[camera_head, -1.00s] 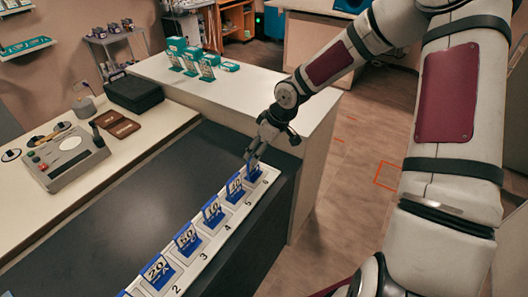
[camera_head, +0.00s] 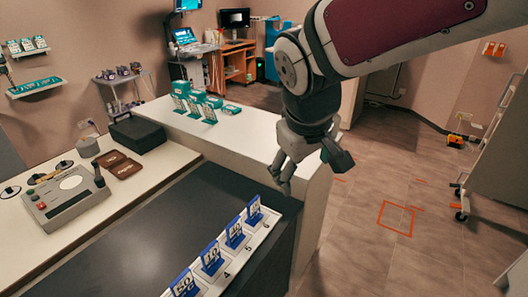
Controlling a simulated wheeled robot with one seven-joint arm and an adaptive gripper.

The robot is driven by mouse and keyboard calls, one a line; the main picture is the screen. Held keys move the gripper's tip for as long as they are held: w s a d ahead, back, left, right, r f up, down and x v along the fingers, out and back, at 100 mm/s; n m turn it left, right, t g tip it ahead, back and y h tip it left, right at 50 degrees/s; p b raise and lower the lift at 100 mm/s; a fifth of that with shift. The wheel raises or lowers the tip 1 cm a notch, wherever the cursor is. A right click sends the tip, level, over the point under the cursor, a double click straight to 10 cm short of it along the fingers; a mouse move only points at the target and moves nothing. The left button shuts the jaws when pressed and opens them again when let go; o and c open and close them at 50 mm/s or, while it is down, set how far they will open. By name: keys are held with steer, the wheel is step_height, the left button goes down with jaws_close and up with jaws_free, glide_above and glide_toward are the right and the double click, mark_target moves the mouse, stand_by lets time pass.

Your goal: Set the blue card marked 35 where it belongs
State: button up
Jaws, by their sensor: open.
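A white numbered rack (camera_head: 246,254) runs along the dark counter top. Blue cards stand upright in it: one by number 4 (camera_head: 211,260), one by 5 (camera_head: 235,233) and one by 6 (camera_head: 254,211), the far end. Another blue card (camera_head: 184,284) is partly cut off at the bottom edge. Their printed figures are too small to read surely, so I cannot tell which is marked 35. My gripper (camera_head: 281,182) is open and empty, fingers pointing down, above and slightly right of the far-end card and apart from it.
The dark counter (camera_head: 150,225) is clear left of the rack. A raised white counter (camera_head: 235,130) behind it holds green-and-white boxes (camera_head: 200,104). On the left worktop are a grey control device (camera_head: 68,196), brown wallets (camera_head: 120,165) and a black case (camera_head: 138,133). Open floor lies at right.

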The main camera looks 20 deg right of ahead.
steer(key=s+a+r+m+t+y, duration=0.1)
steer(key=s+a+r+m+y, duration=0.1)
steer(key=s, duration=0.8)
steer(key=shift+a+r+y, duration=0.3)
steer(key=shift+a+r, duration=0.45)
steer(key=shift+r, duration=0.05)
